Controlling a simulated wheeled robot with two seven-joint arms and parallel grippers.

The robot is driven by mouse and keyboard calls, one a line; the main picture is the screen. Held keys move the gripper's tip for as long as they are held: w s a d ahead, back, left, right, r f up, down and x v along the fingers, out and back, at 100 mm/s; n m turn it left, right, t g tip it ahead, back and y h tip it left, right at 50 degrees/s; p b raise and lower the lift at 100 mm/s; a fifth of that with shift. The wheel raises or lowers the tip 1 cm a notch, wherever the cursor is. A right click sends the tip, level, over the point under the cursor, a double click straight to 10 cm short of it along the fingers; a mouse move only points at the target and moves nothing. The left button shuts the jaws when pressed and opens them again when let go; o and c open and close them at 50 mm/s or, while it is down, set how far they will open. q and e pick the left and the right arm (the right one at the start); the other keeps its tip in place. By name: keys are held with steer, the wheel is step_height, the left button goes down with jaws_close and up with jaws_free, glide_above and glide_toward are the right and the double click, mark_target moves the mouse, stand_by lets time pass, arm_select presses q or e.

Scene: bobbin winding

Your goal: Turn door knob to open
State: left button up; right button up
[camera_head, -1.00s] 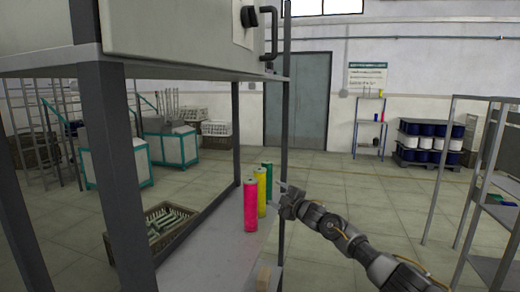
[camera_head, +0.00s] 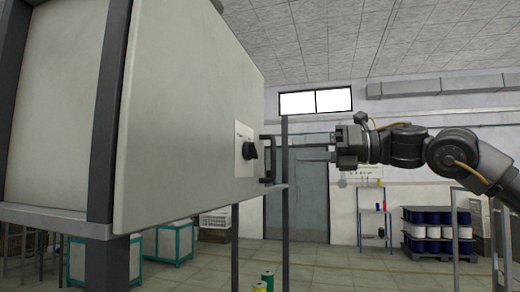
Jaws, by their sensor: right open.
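A grey cabinet (camera_head: 185,115) fills the left of the view, its front facing right. A black door knob (camera_head: 249,150) sits on a pale plate (camera_head: 244,135) near the front's right edge. A black bar handle (camera_head: 267,158) is just right of the knob. The cabinet door looks shut. My right gripper (camera_head: 309,147) comes in from the right at about knob height. It is open and empty, pointing left, and appears apart from the knob and handle. My left gripper is not in view.
The cabinet rests on a shelf frame with a dark upright post (camera_head: 285,215) near the handle. Green and yellow spools (camera_head: 267,277) show at the bottom. Open floor lies between.

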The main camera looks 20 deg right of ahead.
mark_target(251, 151)
steer(key=p+x, duration=0.4)
steer(key=x, duration=0.6)
steer(key=shift+w+a+p, duration=0.25)
steer(key=shift+a+p, duration=0.05)
steer(key=shift+p, duration=0.1)
steer(key=shift+c, duration=0.4)
steer(key=c, duration=0.9)
